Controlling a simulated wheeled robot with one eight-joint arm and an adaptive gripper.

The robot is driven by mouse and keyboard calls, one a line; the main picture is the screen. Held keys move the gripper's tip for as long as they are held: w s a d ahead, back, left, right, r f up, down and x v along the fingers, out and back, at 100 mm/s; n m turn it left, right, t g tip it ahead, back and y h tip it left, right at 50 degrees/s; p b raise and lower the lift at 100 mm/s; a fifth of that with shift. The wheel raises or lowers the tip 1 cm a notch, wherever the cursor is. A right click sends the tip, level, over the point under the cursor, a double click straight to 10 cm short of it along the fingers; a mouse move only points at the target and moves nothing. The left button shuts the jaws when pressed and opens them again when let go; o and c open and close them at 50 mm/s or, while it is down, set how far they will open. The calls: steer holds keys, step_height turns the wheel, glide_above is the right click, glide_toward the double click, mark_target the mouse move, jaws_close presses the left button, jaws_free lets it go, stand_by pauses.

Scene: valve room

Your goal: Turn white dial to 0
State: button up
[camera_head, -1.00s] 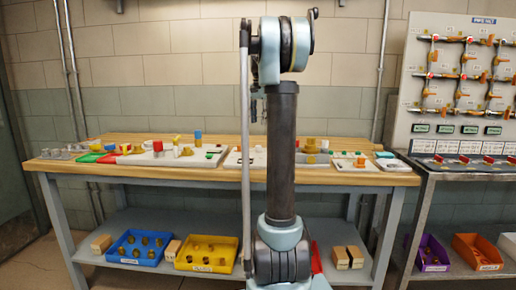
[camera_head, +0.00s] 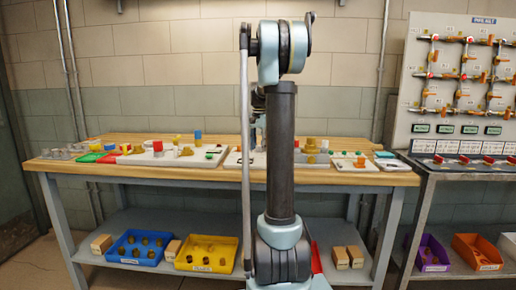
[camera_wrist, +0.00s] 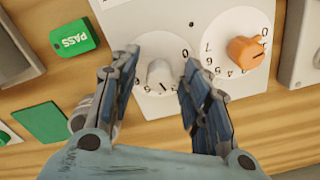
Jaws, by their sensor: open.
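The white dial (camera_wrist: 160,74) is on a pale panel (camera_wrist: 185,12) in the wrist view, with a ring of numbers around its knob. A 0 shows at the upper right of the ring; where the knob points is hard to tell. My gripper (camera_wrist: 159,62) is open, with one blue-grey finger on each side of the white knob. The fingers hide part of the number ring, and I cannot tell whether either touches the knob. In the head view the white dial is hidden behind my arm.
An orange dial (camera_wrist: 245,50) sits just right of the white one, close to my right finger. A green PASS block (camera_wrist: 74,38) lies to the left, and a green plate (camera_wrist: 40,122) below it. The wooden bench (camera_head: 120,141) holds several other small objects.

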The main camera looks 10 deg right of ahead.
jaws_close()
steer(key=shift+n, duration=0.4)
stand_by(0.6)
steer(key=n, duration=0.3)
steer(key=shift+n, duration=0.3)
steer(key=n, duration=0.4)
steer(key=shift+n, duration=0.3)
steer(key=n, duration=0.8)
steer(key=shift+n, duration=0.4)
